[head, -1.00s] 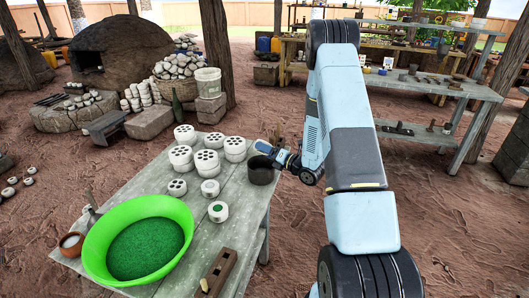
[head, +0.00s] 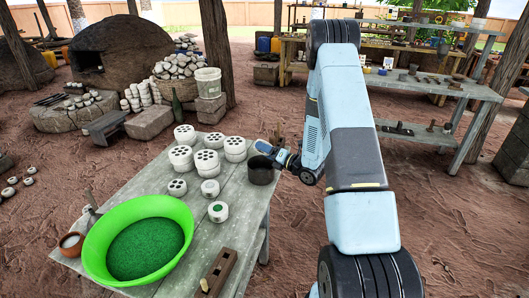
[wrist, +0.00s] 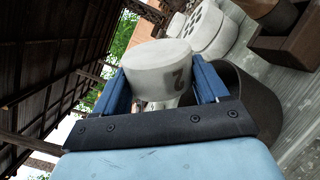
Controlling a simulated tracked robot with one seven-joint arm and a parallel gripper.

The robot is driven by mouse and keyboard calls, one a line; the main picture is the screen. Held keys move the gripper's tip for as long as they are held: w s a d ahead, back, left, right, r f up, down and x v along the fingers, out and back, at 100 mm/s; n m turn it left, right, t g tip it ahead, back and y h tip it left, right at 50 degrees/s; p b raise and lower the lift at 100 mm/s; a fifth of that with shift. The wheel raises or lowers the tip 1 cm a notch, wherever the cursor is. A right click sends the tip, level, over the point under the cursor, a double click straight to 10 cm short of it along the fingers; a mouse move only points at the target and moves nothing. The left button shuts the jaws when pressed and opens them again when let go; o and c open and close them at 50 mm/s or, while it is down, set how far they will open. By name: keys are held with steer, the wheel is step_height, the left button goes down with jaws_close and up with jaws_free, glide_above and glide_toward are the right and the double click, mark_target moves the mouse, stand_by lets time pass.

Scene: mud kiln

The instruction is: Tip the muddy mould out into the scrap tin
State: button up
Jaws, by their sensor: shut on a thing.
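My gripper (wrist: 160,88) is shut on a whitish mould (wrist: 160,60) marked with a dark 2, held between its blue fingers. The mould is tilted relative to the table and is above the rim of the dark scrap tin (head: 262,174). In the wrist view the tin (wrist: 255,105) is behind and to the right of the mould. The inside of the mould and the tin's contents are hidden.
Several white moulds with holes (head: 181,157) stand left of the tin on the grey table (head: 130,183). A green basin (head: 95,240) and a wooden block (head: 220,270) are nearer. A small white pot with green inside (head: 218,211) stands in front of the tin.

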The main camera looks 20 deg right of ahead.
steer(key=m, duration=0.4)
steer(key=r+m, duration=0.1)
steer(key=m, duration=0.1)
steer(key=shift+h, duration=0.3)
steer(key=m, duration=0.4)
steer(key=r+m, duration=0.1)
steer(key=m, duration=0.1)
steer(key=shift+m, duration=0.4)
steer(key=m, duration=0.6)
steer(key=shift+r+g, duration=0.4)
steer(key=m, duration=0.6)
steer(key=shift+r, duration=0.4)
steer(key=shift+a, duration=0.1)
